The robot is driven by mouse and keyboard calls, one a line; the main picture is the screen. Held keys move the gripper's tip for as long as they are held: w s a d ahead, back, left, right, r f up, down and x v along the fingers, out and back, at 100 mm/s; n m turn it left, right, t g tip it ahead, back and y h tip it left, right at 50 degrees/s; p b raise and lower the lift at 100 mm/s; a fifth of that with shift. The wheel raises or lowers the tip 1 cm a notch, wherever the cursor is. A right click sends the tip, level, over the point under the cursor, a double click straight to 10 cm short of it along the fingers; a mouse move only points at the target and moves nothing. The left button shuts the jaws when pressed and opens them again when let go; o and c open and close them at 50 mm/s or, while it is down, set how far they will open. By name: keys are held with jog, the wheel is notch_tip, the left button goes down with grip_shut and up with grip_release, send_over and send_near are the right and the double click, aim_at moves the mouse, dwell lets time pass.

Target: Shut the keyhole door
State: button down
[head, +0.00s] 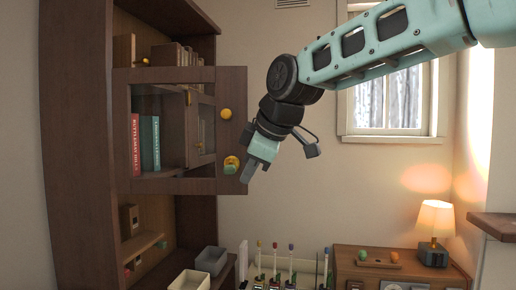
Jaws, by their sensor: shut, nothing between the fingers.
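The keyhole door (175,186) is a brown wooden frame with a clear pane, standing open out from the tall bookcase (85,225). A round yellow knob (226,113) is on its right stile. Below it is a round brass plate (231,160) with a small green piece at its lower edge; I cannot make out the keyhole itself. My gripper (247,178) is shut and empty, pointing down at the door's right edge beside the brass plate. I cannot tell whether it touches the door.
Red and teal books (149,143) show through the pane, with another framed panel (201,130) behind. Bins (211,260) stand low down. A wooden cabinet (400,269) with a lit lamp (435,225) is at the lower right.

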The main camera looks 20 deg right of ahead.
aim_at(239, 188)
jog(key=shift+w+d+f+p, duration=0.25)
jog(key=shift+w+p, duration=0.1)
jog(key=shift+w, duration=0.45)
jog(key=shift+w+d+f+p, duration=0.1)
jog(key=shift+w+f+p, duration=0.2)
jog(key=shift+w, duration=0.5)
jog(key=shift+w+d+f+p, duration=0.2)
jog(key=shift+w+p, duration=0.2)
jog(key=shift+w, duration=0.4)
